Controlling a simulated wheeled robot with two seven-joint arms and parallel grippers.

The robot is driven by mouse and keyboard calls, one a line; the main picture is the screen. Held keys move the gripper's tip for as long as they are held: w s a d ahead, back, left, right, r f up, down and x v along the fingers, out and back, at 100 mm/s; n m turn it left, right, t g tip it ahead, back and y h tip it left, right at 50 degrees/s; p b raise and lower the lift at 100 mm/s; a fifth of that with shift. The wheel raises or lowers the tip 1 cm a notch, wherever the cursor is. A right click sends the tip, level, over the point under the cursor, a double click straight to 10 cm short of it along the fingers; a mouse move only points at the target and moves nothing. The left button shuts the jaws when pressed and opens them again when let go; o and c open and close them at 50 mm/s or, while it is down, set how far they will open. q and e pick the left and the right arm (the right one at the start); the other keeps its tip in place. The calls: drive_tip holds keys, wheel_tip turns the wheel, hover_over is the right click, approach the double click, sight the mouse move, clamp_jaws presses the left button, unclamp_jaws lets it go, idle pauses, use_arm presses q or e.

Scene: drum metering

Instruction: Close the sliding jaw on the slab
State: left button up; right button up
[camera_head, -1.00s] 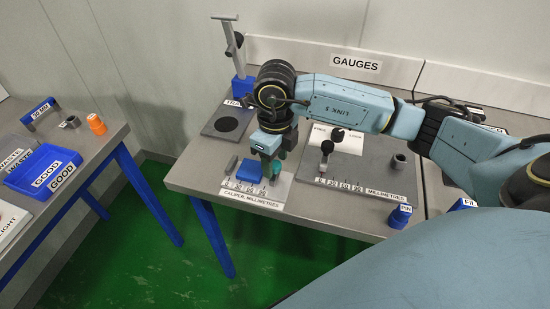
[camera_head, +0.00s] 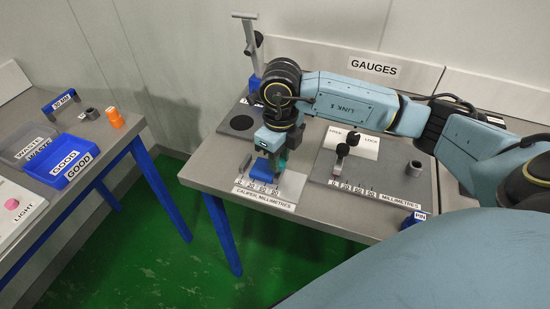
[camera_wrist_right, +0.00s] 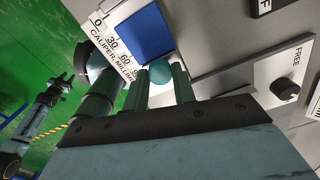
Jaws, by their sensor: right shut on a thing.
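The blue slab (camera_head: 262,169) lies on the caliper plate (camera_head: 277,202) on the gauge table; it also shows in the wrist view (camera_wrist_right: 145,32). My right gripper (camera_head: 275,152) points down at the slab's right side. Its fingers are shut on the teal knob (camera_wrist_right: 160,71) of the sliding jaw, which stands beside the slab. The jaw itself is mostly hidden by my fingers, and I cannot tell whether it touches the slab. In the wrist view an arm of mine (camera_wrist_right: 42,115) hangs far off; its gripper is too small to read.
A stand (camera_head: 249,45) rises behind. A separate table at left holds a blue GOOD tray (camera_head: 89,173) and an orange piece (camera_head: 115,118).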

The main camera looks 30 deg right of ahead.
drive_tip(key=shift+w, duration=0.1)
drive_tip(key=o, duration=0.8)
use_arm(q)
drive_tip(key=shift+s+a, duration=0.15)
use_arm(e)
drive_tip(key=shift+r, duration=0.1)
use_arm(q)
drive_tip(key=shift+d+r+p, duration=0.2)
drive_tip(key=shift+r+p, duration=0.3)
use_arm(e)
wheel_tip(320, 180, up, 13)
drive_tip(key=shift+r, duration=0.1)
drive_tip(key=shift+s, duration=0.2)
